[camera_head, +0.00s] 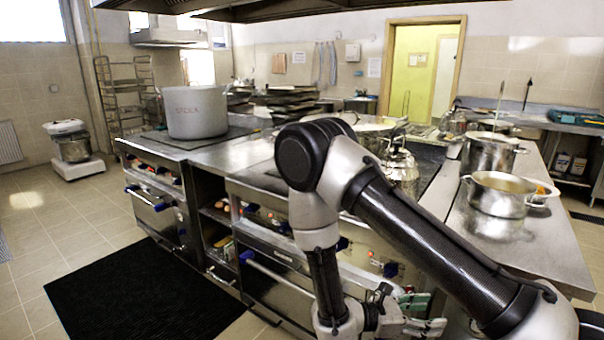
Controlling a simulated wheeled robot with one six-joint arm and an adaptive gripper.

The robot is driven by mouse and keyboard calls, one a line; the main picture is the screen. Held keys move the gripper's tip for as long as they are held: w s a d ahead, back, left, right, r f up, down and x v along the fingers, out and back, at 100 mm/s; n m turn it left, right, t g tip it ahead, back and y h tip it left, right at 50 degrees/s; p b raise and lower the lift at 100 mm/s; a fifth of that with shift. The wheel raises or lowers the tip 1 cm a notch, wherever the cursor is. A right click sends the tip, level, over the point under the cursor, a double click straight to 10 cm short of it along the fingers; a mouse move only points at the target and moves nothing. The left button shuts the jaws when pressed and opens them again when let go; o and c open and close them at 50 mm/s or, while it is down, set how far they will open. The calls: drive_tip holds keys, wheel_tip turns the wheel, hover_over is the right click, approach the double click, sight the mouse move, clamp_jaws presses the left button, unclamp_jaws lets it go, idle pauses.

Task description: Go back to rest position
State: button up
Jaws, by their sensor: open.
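My arm reaches in from the lower right, bends at a dark elbow in the middle and comes down in front of the stove. My gripper (424,315) is at the bottom centre right, with pale green finger pads set apart. It is open, and nothing shows between the pads. It is in front of the stove's front panel, below the worktop level. My own arm hides part of the stove front and worktop.
A large stockpot (195,112) stands on the stove's left end. Steel pots (500,195) stand on the right counter (540,245), close to my arm. A black mat (140,300) lies on the floor at left. A hood (250,10) hangs above. The left floor is mostly clear.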

drive_tip(key=s+d+r+m+t+y, duration=0.1)
drive_tip(key=s+r+m+y, duration=0.3)
drive_tip(key=r, duration=0.6)
drive_tip(key=s+d+r+m+y, duration=0.3)
drive_tip(key=r+m+y, duration=0.4)
drive_tip(key=r, duration=0.4)
drive_tip(key=s+d+r+m+t+y, duration=0.1)
drive_tip(key=s+d+r+m+y, duration=0.1)
drive_tip(key=s+r+m+y, duration=0.3)
wheel_tip(320, 180, up, 6)
drive_tip(key=m, duration=0.3)
drive_tip(key=shift+d+f+t+y, duration=0.15)
drive_tip(key=shift+d+t+y, duration=0.15)
drive_tip(key=shift+d, duration=0.05)
